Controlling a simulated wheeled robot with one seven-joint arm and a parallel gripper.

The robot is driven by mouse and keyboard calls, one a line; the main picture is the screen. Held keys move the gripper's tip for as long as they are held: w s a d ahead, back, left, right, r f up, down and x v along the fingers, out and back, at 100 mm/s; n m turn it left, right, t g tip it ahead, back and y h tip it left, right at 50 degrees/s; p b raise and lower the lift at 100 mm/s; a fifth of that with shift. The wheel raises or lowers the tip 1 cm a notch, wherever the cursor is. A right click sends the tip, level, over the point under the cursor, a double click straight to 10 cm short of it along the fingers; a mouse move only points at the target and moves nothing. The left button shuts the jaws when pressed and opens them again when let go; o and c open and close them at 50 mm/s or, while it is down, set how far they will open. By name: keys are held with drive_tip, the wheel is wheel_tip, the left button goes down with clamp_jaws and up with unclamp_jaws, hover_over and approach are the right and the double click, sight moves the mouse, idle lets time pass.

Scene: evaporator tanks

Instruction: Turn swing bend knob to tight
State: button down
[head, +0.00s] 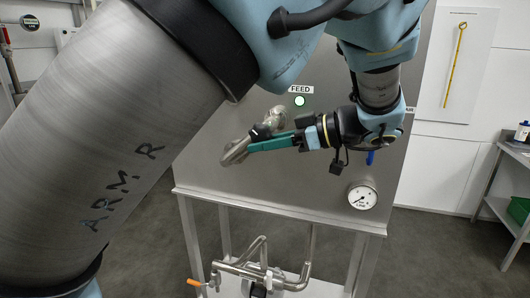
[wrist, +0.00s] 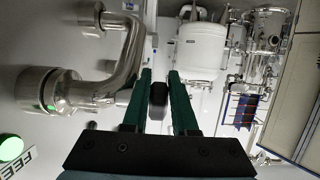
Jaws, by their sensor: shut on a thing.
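The swing bend is a shiny steel pipe elbow (wrist: 125,50) on the grey panel, ending at a round steel union (wrist: 48,92) with a small green mark. In the head view the bend (head: 236,152) shows past my fingertips. A black knob (wrist: 158,98) sits between the two green fingers of my gripper (wrist: 160,75), which are shut on it. In the head view my gripper (head: 252,145) reaches left across the panel to the bend.
A FEED label (head: 301,89) and a lit green lamp (head: 300,101) are above my gripper. A dial gauge (head: 362,197) is lower right on the tank panel (head: 300,185). Pipework with an orange handle (head: 194,282) is below. A side table (head: 515,150) stands at right.

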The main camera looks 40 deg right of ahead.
drive_tip(key=shift+w+t, duration=0.1)
drive_tip(key=shift+t, duration=0.2)
drive_tip(key=c, duration=0.7)
unclamp_jaws()
drive_tip(key=shift+a, duration=0.1)
